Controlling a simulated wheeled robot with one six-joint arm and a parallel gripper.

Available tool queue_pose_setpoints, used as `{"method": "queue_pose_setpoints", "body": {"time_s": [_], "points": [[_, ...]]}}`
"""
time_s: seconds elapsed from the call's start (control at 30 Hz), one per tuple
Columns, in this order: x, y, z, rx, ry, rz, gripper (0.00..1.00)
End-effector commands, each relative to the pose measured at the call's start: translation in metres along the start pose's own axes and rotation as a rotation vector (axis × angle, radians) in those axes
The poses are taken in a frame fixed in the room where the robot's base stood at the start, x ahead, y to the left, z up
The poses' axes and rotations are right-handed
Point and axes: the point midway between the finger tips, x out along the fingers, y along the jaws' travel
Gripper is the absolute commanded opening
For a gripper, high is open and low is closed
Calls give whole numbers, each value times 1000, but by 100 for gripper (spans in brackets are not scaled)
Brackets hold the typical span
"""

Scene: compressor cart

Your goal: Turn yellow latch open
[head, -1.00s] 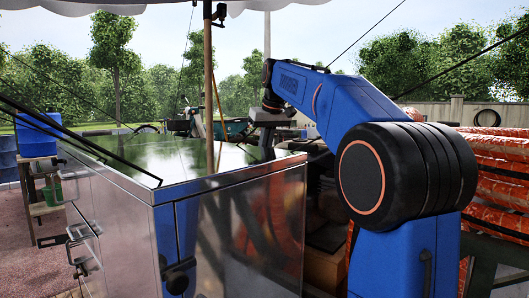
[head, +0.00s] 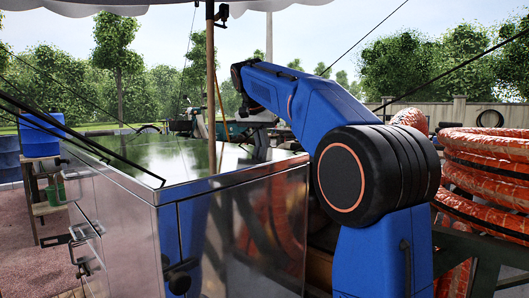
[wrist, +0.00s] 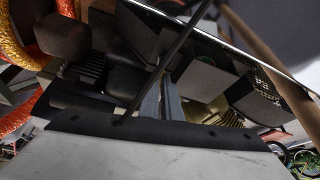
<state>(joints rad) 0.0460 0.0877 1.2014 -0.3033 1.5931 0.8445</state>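I cannot make out a yellow latch in either view. A shiny metal cabinet (head: 240,235) with a dark glossy top stands at the front left in the head view, with a black latch knob (head: 178,278) on its front. My arm reaches over behind the cabinet's right side. My gripper (head: 259,146) hangs by the far right edge of the cabinet top, small and partly hidden; I cannot tell its opening. The wrist view shows dark blocks, a thin black rod (wrist: 165,60) and a ribbed tan part (wrist: 207,110) close up.
Orange-wrapped hose coils (head: 490,175) are stacked at the right. A wooden pole (head: 211,90) rises behind the cabinet. A blue box (head: 40,135) stands on a wooden stand at the far left.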

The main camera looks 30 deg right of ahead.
Motion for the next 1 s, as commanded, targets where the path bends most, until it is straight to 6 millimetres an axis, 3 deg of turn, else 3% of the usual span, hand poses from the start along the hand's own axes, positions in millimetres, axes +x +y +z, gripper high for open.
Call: {"method": "queue_pose_setpoints", "body": {"time_s": [0.43,1.0], "points": [[6,-2,2,206,-11,99,0],[6,-2,2,238,-12,113,0]]}}
